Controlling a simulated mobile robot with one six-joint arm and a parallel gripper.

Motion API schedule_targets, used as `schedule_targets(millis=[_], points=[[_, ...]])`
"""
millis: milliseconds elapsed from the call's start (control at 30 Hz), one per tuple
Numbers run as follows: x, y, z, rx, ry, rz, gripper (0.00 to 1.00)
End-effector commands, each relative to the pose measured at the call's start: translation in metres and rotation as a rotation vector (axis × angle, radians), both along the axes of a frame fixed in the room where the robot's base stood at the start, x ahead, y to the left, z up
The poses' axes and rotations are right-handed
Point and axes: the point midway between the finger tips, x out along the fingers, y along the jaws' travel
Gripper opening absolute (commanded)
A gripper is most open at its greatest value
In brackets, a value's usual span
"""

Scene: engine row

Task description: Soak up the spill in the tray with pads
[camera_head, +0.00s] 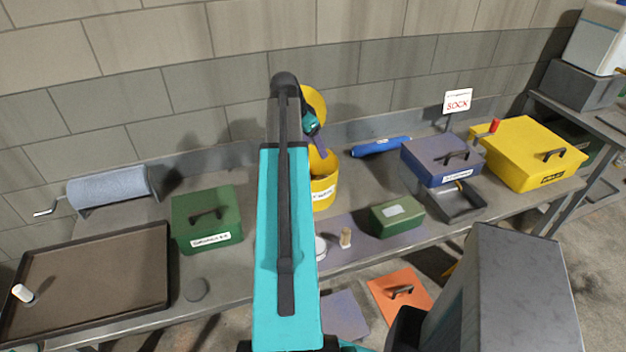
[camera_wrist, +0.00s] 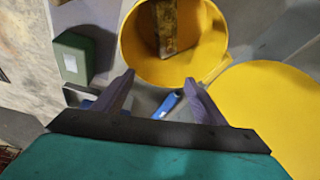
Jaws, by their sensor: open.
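A wide dark tray (camera_head: 130,265) lies on the bench at the left. A small white cylinder (camera_head: 22,293) is in it; I cannot make out a spill. A yellow bucket (camera_head: 324,190) stands at mid-bench, partly hidden by my arm, its yellow lid (camera_head: 316,101) raised. The wrist view looks into the open bucket (camera_wrist: 200,60); a brown, worn-looking piece (camera_wrist: 166,28) shows inside. My gripper (camera_head: 320,147) is above the bucket, purple fingers apart and nothing between them in the wrist view (camera_wrist: 160,88). No pads are clearly identifiable.
A blue-grey roll (camera_head: 108,187) and green box (camera_head: 207,220) stand left. Right are a small green box (camera_head: 397,214), blue roll (camera_head: 380,147), blue box (camera_head: 430,150) and yellow box (camera_head: 520,145). The raised lid (camera_wrist: 268,115) is close beside my gripper.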

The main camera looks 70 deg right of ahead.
Motion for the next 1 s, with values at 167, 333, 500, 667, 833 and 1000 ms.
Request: schedule_targets(millis=[167, 333, 500, 667, 833, 1000], points=[[0.0, 0.0, 0.001, 0.0, 0.0, 0.0, 0.65], [0.002, 0.002, 0.006, 0.0, 0.0, 0.0, 0.65], [0.004, 0.006, 0.018, -0.002, -0.001, 0.001, 0.65], [0.008, 0.011, 0.033, -0.002, -0.001, 0.001, 0.65], [0.012, 0.017, 0.05, -0.002, -0.001, 0.002, 0.65], [0.016, 0.023, 0.068, -0.001, 0.0, 0.0, 0.65]])
